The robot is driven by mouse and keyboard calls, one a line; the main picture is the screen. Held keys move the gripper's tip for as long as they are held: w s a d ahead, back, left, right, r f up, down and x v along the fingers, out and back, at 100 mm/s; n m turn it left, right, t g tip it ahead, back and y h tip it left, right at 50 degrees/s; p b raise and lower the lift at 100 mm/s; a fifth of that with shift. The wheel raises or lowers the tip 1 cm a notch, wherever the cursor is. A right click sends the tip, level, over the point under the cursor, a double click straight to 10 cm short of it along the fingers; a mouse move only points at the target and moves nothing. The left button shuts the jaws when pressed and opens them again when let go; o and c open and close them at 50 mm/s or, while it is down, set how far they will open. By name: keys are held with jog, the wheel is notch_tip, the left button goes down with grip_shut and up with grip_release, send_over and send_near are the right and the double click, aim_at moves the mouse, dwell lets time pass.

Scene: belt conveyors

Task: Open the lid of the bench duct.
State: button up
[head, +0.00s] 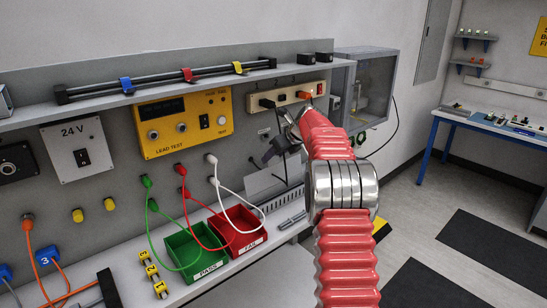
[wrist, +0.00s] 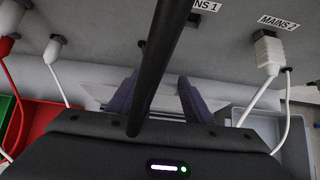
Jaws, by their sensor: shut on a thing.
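My gripper (head: 277,160) is dark and reaches down to the lid from above, partly hidden behind my red arm. In the wrist view the two dark purple fingers of my gripper (wrist: 157,88) are on the pale lid (wrist: 100,92), shut on it. A black bar and the gripper body hide the grip and most of the duct there.
A red FAIL bin (head: 238,232) and green PASS bin (head: 197,252) stand in front, with green, red and white leads hanging over them. A socket strip (head: 287,95) and yellow lead tester (head: 183,124) are on the panel. White plugged leads (wrist: 268,55) flank my gripper.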

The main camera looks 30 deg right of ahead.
jog(key=o, duration=1.2)
jog(key=shift+w+a+r, duration=0.2)
jog(key=shift+r, duration=0.1)
jog(key=o, duration=0.3)
jog(key=shift+s+d+f, duration=0.15)
jog(key=shift+f, duration=0.05)
jog(key=shift+s, duration=0.1)
jog(key=v, duration=1.3)
jog(key=shift+s+r, duration=0.2)
jog(key=shift+s, duration=0.05)
